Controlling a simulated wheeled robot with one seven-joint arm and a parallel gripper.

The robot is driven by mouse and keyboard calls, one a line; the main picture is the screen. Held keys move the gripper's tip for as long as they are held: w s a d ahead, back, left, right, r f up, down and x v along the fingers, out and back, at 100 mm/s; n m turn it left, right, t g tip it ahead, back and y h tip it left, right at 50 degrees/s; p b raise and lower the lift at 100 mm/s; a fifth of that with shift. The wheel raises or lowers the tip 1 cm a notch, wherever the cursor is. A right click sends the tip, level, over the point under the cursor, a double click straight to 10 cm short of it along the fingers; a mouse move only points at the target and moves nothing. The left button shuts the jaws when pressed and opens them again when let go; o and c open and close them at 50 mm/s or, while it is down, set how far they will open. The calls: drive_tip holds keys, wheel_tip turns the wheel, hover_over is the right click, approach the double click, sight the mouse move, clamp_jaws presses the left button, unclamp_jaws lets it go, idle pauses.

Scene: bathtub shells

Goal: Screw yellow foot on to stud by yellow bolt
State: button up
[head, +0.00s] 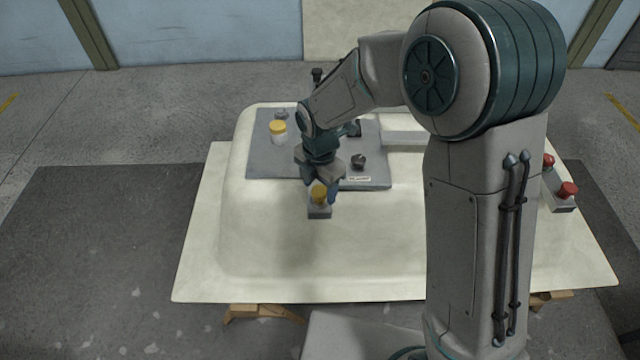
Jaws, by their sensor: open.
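A yellow round piece (319,191), which looks like the yellow foot, sits in a small grey block (319,211) on the pale shell, just in front of the grey plate. My gripper (321,194) points down over it, open, with one blue finger on each side of the yellow piece. I cannot tell whether the fingers touch it. A second yellow-topped piece with a whitish lower part (278,131) stands at the left of the grey plate (262,160); it may be the yellow bolt. A dark stud-like piece (358,161) stands at the plate's right. My arm hides part of the plate.
The pale upturned tub shell (250,245) has clear room at its front and left. Two red-topped pieces (567,189) sit in a grey holder at the right edge. Wooden supports (262,313) show below.

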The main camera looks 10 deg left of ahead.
drive_tip(key=c, duration=1.1)
drive_tip(key=m+b, duration=0.1)
drive_tip(key=m, duration=0.5)
drive_tip(key=shift+m+b, duration=0.3)
drive_tip(key=shift+m, duration=0.1)
drive_tip(key=m+b, duration=0.1)
drive_tip(key=m, duration=0.5)
drive_tip(key=o, duration=1.1)
drive_tip(key=shift+c, duration=0.7)
